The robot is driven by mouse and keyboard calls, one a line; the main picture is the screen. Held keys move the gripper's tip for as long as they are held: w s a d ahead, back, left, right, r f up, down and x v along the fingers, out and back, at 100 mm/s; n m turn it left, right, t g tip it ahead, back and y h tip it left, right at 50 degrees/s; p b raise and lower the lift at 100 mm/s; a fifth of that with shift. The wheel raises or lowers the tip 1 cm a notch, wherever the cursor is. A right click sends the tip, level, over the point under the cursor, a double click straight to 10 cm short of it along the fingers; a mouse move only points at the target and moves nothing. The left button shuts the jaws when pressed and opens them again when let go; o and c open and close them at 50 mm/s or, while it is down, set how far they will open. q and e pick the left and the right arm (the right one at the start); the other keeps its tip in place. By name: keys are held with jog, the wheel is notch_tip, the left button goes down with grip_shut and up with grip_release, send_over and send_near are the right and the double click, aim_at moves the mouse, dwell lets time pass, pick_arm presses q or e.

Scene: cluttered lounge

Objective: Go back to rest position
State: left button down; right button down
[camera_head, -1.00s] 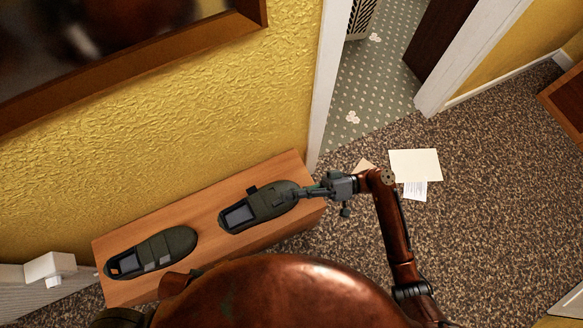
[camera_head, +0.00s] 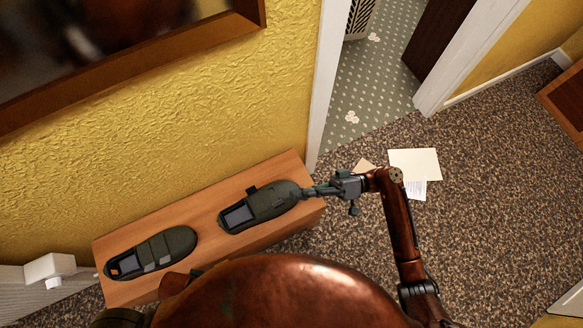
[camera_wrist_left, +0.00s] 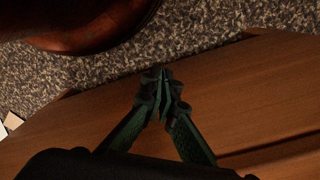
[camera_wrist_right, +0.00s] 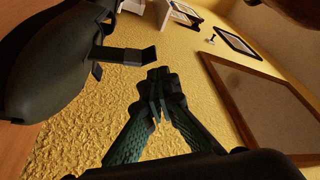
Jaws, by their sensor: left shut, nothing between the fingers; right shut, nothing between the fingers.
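My right gripper (camera_head: 306,192) is shut and empty at the right end of the wooden bench, beside the tip of a dark green rounded object (camera_head: 262,203). In the right wrist view its fingertips (camera_wrist_right: 160,85) meet in front of the yellow wall, with the dark object (camera_wrist_right: 45,65) at left. My left gripper (camera_wrist_left: 160,82) is shut and empty in the left wrist view, over the brown wood. In the head view the left gripper is mostly hidden behind my reddish body.
The wooden bench (camera_head: 215,193) stands along the yellow wall (camera_head: 180,120). A second dark green object (camera_head: 165,250) lies on its left part. A framed panel (camera_head: 130,50) hangs above. Papers (camera_head: 414,165) lie on the carpet at right. Carpet (camera_head: 480,220) is open beyond my right arm.

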jog(key=v, duration=0.9)
jog(key=shift+w+d+f, duration=0.1)
